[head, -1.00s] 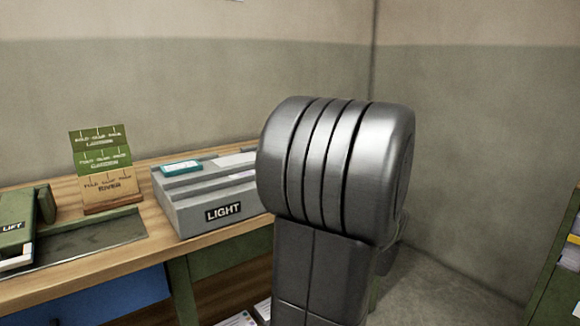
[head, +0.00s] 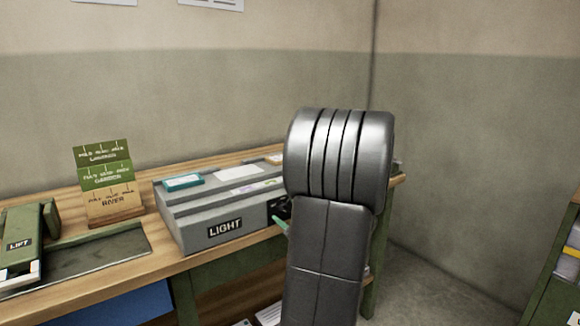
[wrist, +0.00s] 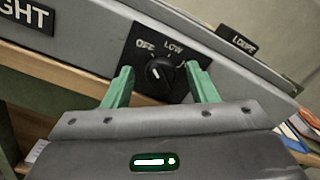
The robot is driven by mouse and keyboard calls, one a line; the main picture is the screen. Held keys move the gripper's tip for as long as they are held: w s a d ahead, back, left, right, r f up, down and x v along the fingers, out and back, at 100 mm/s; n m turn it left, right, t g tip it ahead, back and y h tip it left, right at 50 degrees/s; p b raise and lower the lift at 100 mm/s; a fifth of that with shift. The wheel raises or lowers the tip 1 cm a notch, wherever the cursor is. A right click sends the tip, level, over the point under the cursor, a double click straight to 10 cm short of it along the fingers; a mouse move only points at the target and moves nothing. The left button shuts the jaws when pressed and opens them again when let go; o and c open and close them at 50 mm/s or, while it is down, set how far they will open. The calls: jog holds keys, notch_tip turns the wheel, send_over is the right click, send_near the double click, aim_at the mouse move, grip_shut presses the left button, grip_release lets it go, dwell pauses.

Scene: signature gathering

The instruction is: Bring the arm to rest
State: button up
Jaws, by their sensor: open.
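My gripper (wrist: 159,70) is open, with its two green fingers spread either side of a black dial (wrist: 160,74) in the wrist view. The dial sits on a black plate marked OFF and LOW on the end of the grey light box (wrist: 90,42). I cannot tell whether the fingers touch the dial; nothing is clearly held. In the head view my arm link covers most of the gripper, and one green finger shows beside the grey LIGHT box (head: 188,236).
The wooden bench (head: 110,271) runs along the wall. It bears a green LIFT device (head: 20,243) and a stepped card stand (head: 115,208) at left. A shelf unit (head: 560,265) stands at far right. Floor (head: 430,290) shows between the bench and the shelf.

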jog(key=m+p, duration=0.1)
jog(key=p, duration=0.1)
jog(key=m+p, duration=0.1)
jog(key=m, duration=0.1)
jog(key=m+p, duration=0.1)
jog(key=p, duration=0.1)
jog(key=shift+w+d+r+p, duration=0.1)
jog(key=shift+r+p, duration=0.15)
jog(key=shift+p, duration=0.1)
jog(key=m+p, duration=0.5)
jog(key=shift+d+p, duration=0.1)
jog(key=shift+p, duration=0.3)
jog(key=m+p, duration=0.2)
jog(key=p, duration=0.1)
jog(key=shift+w+m, duration=0.1)
jog(key=shift+m, duration=0.3)
jog(key=shift+d+f+m+p, duration=0.1)
jog(key=shift+f+m+p, duration=0.15)
jog(key=shift+m+p, duration=0.95)
